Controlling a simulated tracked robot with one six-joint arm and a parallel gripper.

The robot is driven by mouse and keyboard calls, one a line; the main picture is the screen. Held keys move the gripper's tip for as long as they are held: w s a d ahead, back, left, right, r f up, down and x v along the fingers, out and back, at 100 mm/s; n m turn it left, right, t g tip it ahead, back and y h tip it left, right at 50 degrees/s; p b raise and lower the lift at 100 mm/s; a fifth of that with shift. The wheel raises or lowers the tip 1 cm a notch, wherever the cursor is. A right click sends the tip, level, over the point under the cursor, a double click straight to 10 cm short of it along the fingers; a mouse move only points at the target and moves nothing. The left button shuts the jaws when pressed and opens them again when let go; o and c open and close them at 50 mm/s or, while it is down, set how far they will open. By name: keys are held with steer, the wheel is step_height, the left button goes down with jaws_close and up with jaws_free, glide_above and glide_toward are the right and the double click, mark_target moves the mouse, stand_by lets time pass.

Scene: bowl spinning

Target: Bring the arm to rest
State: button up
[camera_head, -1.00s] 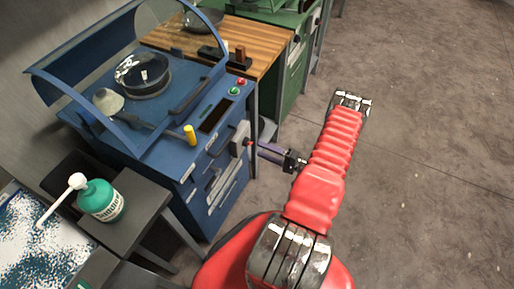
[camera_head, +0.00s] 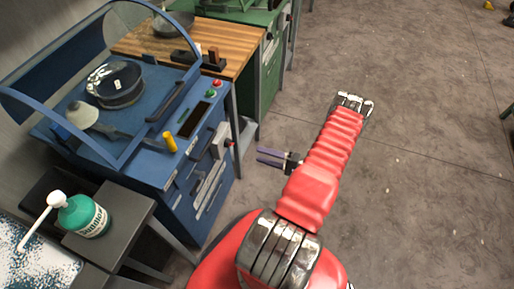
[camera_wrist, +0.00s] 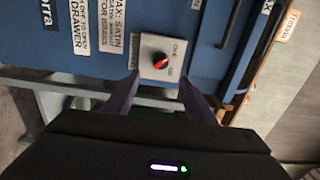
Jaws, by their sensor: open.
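My red arm (camera_head: 325,160) reaches up and away from my base in the head view. My gripper (camera_head: 260,156) sticks out from its left side, open and empty, with two dark purple fingers apart. It points at the front of the blue machine (camera_head: 150,125), with a gap of floor between. In the wrist view my gripper (camera_wrist: 159,80) frames a grey switch box (camera_wrist: 147,50) with a red and black knob (camera_wrist: 161,61) between and beyond the fingertips. The same switch box (camera_head: 219,143) shows on the machine's front in the head view.
A bowl (camera_head: 115,84) sits on the machine under a raised clear hood. A green bottle (camera_head: 82,215) stands on a dark stand at lower left. A wooden-topped bench (camera_head: 150,42) adjoins the machine.

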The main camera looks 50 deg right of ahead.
stand_by(0.4)
steer(key=s+a+f+m+g+y, duration=0.2)
steer(key=s+a+m+g+y, duration=0.15)
steer(key=a, duration=0.35)
steer(key=a+r+n+g+h, duration=0.25)
steer(key=a+r+g, duration=0.2)
steer(key=r, duration=0.65)
steer(key=a+r+n+g+h, duration=0.2)
steer(key=a+r+n+g, duration=0.25)
steer(key=r, duration=0.65)
steer(key=a+r+n+g+h, duration=0.3)
steer(key=a+r+g, duration=0.15)
steer(key=r, duration=0.65)
steer(key=a+r+n+t+h, duration=0.2)
steer(key=a+r+n+t, duration=0.3)
steer(key=a+r, duration=1)
steer(key=shift+r+n+t, duration=0.3)
steer(key=shift+r+n, duration=0.55)
steer(key=shift+n, duration=0.4)
